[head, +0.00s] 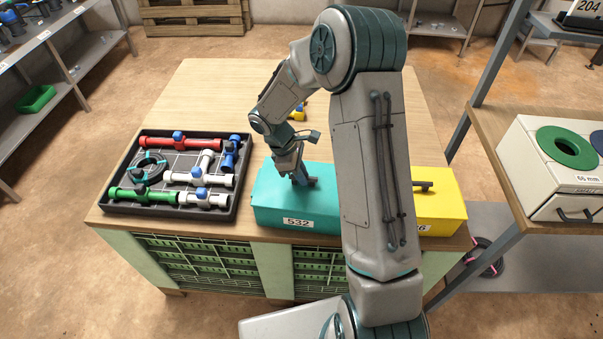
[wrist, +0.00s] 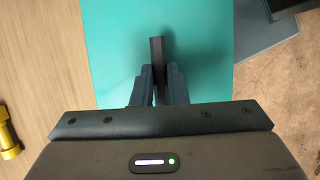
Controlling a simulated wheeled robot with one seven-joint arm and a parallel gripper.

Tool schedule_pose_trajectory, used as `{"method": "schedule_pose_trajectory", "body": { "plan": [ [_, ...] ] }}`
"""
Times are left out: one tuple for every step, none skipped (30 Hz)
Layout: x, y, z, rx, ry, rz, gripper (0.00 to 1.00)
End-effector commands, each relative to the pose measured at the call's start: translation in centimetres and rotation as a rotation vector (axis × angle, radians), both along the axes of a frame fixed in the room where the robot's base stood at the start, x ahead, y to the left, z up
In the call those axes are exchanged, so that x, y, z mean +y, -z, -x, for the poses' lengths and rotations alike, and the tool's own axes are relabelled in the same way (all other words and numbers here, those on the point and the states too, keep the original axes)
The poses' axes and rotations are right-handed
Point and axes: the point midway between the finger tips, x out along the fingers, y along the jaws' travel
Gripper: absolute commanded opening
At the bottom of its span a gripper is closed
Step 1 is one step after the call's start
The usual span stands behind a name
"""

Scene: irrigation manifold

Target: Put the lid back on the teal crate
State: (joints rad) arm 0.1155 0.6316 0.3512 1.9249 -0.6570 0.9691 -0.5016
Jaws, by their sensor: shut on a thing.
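The teal crate (head: 296,216), with a label reading 532, stands near the front edge of the wooden table. Its teal lid (head: 268,184) lies on top; in the wrist view the lid (wrist: 204,40) fills the middle. My gripper (head: 300,181) is shut on the dark handle of the lid. The handle (wrist: 157,52) stands between the two fingers (wrist: 158,84) in the wrist view. My arm hides the right end of the crate, and I cannot tell whether the lid is fully seated.
A yellow crate (head: 440,212) stands to the right, partly behind my arm. A black tray (head: 122,206) of pipes and valves lies to the left. A small yellow fitting (head: 297,113) is behind. The back of the table (head: 215,85) is mostly clear. A white box (head: 548,180) stands at far right.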

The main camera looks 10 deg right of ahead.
Motion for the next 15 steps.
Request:
{"method": "schedule_pose_trajectory", "body": {
  "plan": [
    [0.05,0.03,-0.02,0.000,-0.001,0.000,0.00],
    [0.04,0.02,-0.03,0.000,-0.001,0.000,0.00],
    [0.03,0.01,-0.03,-0.001,0.000,-0.001,0.00],
    [0.03,0.00,-0.02,0.000,0.000,-0.001,0.00],
    [0.03,0.00,-0.02,0.000,0.000,-0.001,0.00],
    [0.03,0.00,-0.02,-0.001,0.000,0.000,0.00],
    [0.03,0.00,-0.02,-0.001,0.000,0.000,0.00],
    [0.02,0.00,-0.02,-0.001,0.000,0.000,0.00],
    [0.01,0.01,-0.03,-0.001,0.000,0.000,0.00],
    [0.01,0.01,-0.03,-0.001,0.000,0.000,0.16],
    [0.01,0.01,-0.03,-0.001,0.000,0.000,0.24],
    [0.01,0.01,-0.03,-0.001,0.000,0.000,0.35],
    [0.01,0.01,-0.03,0.000,0.000,0.000,0.38],
    [0.01,0.01,-0.03,-0.001,0.000,0.000,0.38],
    [0.01,0.01,-0.03,-0.001,0.000,0.000,0.38]
  ]
}}
